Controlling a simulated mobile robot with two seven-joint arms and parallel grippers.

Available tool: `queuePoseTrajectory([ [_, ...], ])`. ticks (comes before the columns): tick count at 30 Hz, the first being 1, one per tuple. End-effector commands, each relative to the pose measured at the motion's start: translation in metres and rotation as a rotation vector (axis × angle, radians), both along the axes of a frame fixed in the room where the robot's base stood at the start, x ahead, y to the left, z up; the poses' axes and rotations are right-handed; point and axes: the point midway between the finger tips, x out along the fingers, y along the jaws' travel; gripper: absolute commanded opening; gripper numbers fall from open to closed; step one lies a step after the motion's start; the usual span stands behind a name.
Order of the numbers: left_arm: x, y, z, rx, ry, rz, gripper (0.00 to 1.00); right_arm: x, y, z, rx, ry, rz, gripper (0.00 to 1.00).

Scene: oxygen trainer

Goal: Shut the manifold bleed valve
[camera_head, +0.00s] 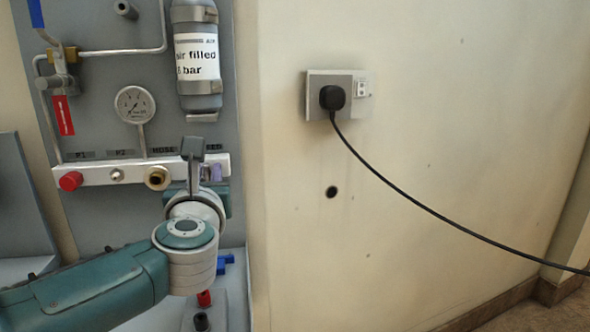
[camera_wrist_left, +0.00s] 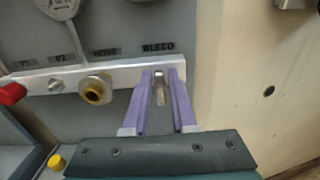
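The white manifold bar (camera_head: 125,173) runs across the grey panel, and it also shows in the left wrist view (camera_wrist_left: 125,75). The bleed valve (camera_wrist_left: 159,88) is a small metal piece at the bar's right end, under the label BLEED. My left gripper (camera_head: 211,173) is at that end, and its wrist hides most of the valve in the head view. In the left wrist view the two purple fingers (camera_wrist_left: 162,78) are apart, one on each side of the valve, with a narrow gap visible. Contact cannot be told. My right gripper is not in view.
A red knob (camera_head: 71,181) and a brass hose fitting (camera_head: 157,178) are on the bar to the left. A gauge (camera_head: 135,104) and a grey cylinder (camera_head: 196,60) are above. A socket with a black plug (camera_head: 332,98) and cable is on the wall at right.

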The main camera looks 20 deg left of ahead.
Motion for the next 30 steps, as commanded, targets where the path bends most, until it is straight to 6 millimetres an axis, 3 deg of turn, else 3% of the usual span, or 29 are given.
queuePoseTrajectory([
  [6,-0.0002,-0.0003,-0.0001,0.0,0.0,0.0,0.0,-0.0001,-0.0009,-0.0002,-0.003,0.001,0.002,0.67],
  [30,-0.0003,-0.0005,-0.0005,0.083,0.053,0.001,0.0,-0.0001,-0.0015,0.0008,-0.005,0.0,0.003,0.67],
])
